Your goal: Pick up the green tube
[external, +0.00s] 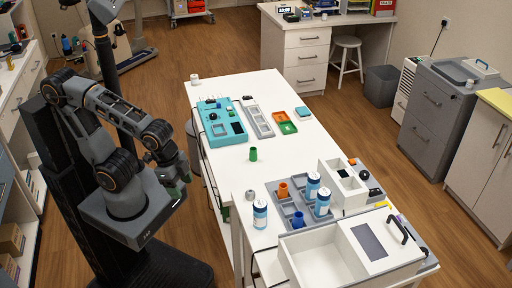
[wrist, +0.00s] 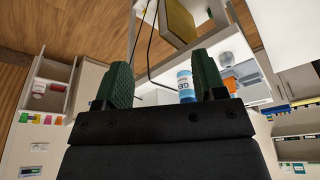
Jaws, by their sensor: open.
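The green tube (external: 253,154) stands upright on the white table (external: 262,181), near the middle, with clear tabletop around it. My gripper (external: 178,190) is left of the table in the external view, well apart from the tube. In the wrist view my gripper (wrist: 163,80) shows two green pads spread apart with nothing held between them. The green tube cannot be made out in the wrist view.
A teal tray (external: 221,137) and a grey rack (external: 258,119) lie behind the tube. In front are a grey tray (external: 287,212) with an orange cup (external: 283,190), white-blue cans (external: 260,215), and a white box (external: 308,262). A can (wrist: 185,86) shows beyond my gripper.

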